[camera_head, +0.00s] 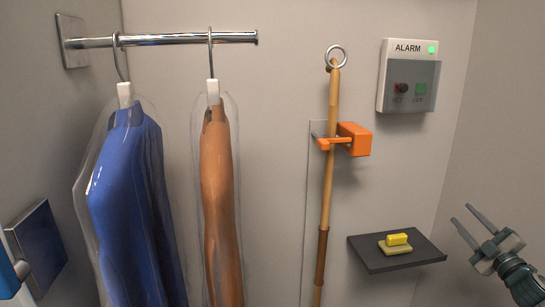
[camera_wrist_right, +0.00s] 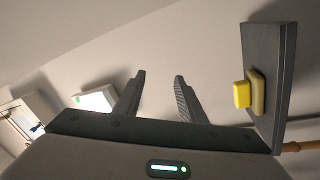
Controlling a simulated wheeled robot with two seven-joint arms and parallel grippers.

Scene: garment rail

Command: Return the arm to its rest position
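My right gripper (camera_head: 473,226) is at the lower right of the head view, with its two fingers spread and nothing between them. In the right wrist view the same gripper (camera_wrist_right: 159,88) shows both fingers apart with a clear gap. It is to the right of the dark shelf (camera_head: 405,262) and apart from it. My left gripper does not show clearly; only a blue and grey part appears at the left edge of the head view, and I cannot tell which thing it belongs to.
A yellow block (camera_head: 397,239) lies on a flat piece on the shelf. A wooden pole (camera_head: 330,190) hangs by an orange clip (camera_head: 354,139). An alarm box (camera_head: 409,76) is on the wall. A blue garment (camera_head: 135,200) and a brown garment (camera_head: 219,190) hang from a rail (camera_head: 160,39).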

